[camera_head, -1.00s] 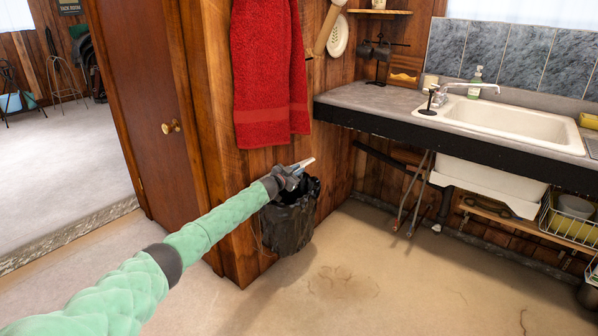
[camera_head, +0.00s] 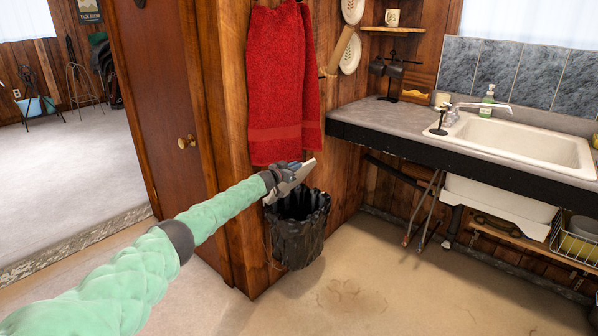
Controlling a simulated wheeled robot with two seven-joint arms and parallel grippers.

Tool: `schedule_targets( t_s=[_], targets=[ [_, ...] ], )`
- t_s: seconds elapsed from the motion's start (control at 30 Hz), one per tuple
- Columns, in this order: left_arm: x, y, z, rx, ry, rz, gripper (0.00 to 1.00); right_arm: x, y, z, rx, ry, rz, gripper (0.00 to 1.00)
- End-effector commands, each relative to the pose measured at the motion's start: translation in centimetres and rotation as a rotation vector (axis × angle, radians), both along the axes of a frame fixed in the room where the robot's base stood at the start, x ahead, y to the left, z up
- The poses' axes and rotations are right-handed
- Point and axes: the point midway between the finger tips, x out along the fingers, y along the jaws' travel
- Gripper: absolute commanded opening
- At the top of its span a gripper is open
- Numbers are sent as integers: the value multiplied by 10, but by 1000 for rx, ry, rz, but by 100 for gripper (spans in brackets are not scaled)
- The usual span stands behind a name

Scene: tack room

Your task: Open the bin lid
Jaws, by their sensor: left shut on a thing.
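The bin (camera_head: 299,232) is a dark, ribbed container on the floor against the wood-panelled wall, in the middle of the head view. Its mouth is open to view, with a black inside. A thin pale grey panel, which looks like the bin lid (camera_head: 296,183), stands steeply tilted above the bin's left rim. My left gripper (camera_head: 285,176) is shut on this panel, above the bin. The gripper hides part of the panel, and the hinge cannot be made out. My right gripper is not in view.
A red towel (camera_head: 284,85) hangs just above my left gripper. A wooden door (camera_head: 165,110) with a brass knob stands to the left. A counter (camera_head: 375,117) with a white sink (camera_head: 520,146) juts out on the right. The floor (camera_head: 365,285) before the bin is clear.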

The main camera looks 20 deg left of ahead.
Motion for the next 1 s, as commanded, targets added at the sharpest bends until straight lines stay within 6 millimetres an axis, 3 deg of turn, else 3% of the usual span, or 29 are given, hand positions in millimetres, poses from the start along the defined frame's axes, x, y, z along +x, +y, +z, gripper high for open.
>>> schedule_targets(
  t_s=[0.63,0.67,0.73,1.0],
  targets=[
    [4,10,4,1,3,1,0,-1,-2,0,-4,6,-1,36],
    [3,11,4,1,3,1,14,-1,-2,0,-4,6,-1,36],
    [3,11,4,1,2,1,27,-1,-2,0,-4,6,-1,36],
    [3,11,5,1,1,0,30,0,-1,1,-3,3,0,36]
  ],
)
